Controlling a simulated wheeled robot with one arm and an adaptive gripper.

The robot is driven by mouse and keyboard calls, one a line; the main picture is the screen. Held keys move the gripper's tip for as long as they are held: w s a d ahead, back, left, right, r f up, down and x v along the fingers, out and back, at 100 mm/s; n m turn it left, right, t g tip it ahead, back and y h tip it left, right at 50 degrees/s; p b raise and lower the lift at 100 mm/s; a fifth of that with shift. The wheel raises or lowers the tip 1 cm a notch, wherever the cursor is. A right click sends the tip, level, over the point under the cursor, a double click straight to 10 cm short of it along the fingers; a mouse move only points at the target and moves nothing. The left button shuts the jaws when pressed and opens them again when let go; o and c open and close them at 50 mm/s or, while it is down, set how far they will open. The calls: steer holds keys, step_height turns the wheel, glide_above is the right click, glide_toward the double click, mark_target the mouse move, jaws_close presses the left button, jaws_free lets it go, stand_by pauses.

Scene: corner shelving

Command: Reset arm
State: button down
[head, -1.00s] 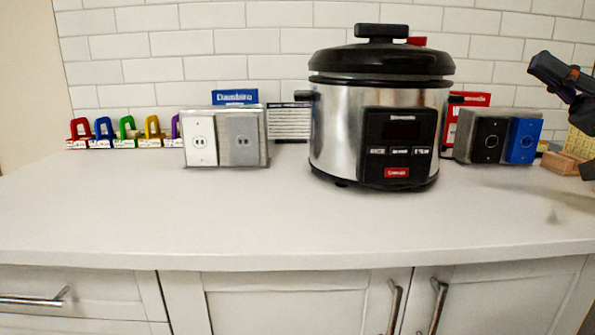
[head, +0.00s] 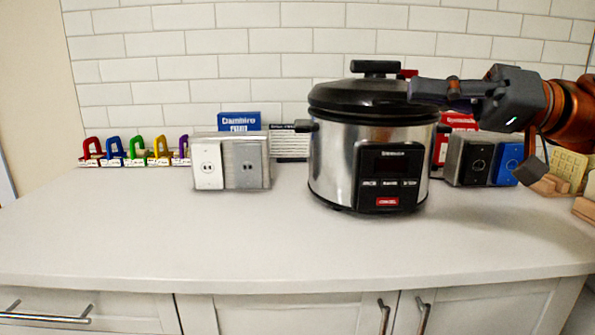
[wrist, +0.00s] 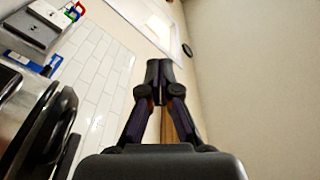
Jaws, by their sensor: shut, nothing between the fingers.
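My gripper (head: 425,91) reaches in from the right in the head view, pointing left. Its fingertips overlap the right side of the cooker's black lid in the picture; whether they touch it I cannot tell. In the wrist view the fingers of my gripper (wrist: 158,72) are together with nothing between them.
A steel pressure cooker (head: 330,165) stands mid-counter (head: 200,235). A white and grey outlet box (head: 230,160) and colored padlock-like items (head: 137,152) stand left. A black and blue box (head: 483,160) and wooden blocks (head: 549,185) are right. The front counter is clear.

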steer(key=s+a+f+m+g+h+p, duration=0.1)
steer(key=s+a+f+m+h+p, duration=0.1)
steer(key=s+a+f+h+p, duration=0.35)
steer(key=s+a+f+m+g+h+p, duration=0.1)
steer(key=s+a+f+h+p, duration=0.15)
steer(key=a+p, duration=0.45)
steer(key=s+d+f+m+g+h+p, duration=0.1)
steer(key=s+d+f+m+h+p, duration=0.4)
steer(key=s+d+f+h+p, duration=0.5)
steer(key=s+d+f+p, duration=0.2)
steer(key=d, duration=0.2)
steer(key=shift+s+d+f+g+h, duration=0.15)
steer(key=shift+s+d+g+h, duration=0.1)
steer(key=shift+d+g+h, duration=0.15)
